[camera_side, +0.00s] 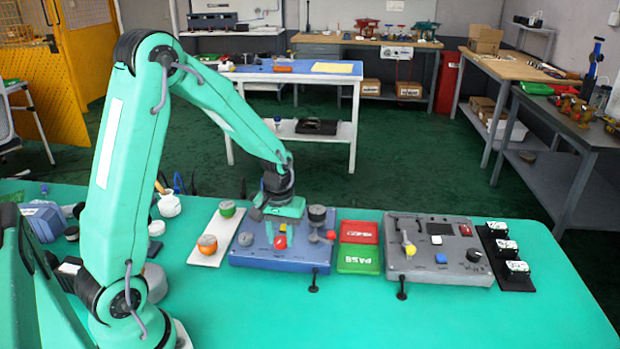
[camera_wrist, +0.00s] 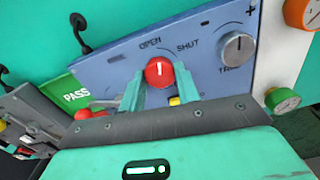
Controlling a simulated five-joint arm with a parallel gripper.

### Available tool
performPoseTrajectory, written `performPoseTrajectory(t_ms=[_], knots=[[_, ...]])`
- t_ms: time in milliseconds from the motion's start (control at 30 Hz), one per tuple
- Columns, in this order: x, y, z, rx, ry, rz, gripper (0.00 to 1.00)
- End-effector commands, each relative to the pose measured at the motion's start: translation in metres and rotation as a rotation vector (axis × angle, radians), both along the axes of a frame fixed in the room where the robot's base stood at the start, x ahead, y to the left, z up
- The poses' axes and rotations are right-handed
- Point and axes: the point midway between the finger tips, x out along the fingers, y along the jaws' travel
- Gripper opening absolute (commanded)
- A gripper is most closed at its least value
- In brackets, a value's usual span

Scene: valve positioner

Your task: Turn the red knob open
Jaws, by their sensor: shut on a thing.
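The red knob (camera_wrist: 159,71) sits on a blue panel (camera_wrist: 110,66) between the printed words OPEN and SHUT. Its white mark points straight up in the wrist view, closer to OPEN than to SHUT. My gripper (camera_wrist: 159,82) has one finger on each side of the knob and is shut on it. In the side view my gripper (camera_side: 279,226) reaches down over the blue panel (camera_side: 245,260), and the red knob (camera_side: 281,242) shows just below the fingers.
A grey dial (camera_wrist: 238,47) stands beside the knob. Right of the blue panel lie the green PASS tray (camera_side: 358,259), a red tray (camera_side: 358,232) and a grey panel (camera_side: 430,270). A white strip with gauges (camera_side: 222,238) lies left. The front right table is clear.

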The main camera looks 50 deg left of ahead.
Motion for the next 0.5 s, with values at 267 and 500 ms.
performPoseTrajectory(t_ms=[267,500], knots=[[0.0003,0.0002,0.0012,0.000,-0.001,0.212,0.09],[0.0003,0.0003,0.0013,0.000,-0.001,0.311,0.09]])
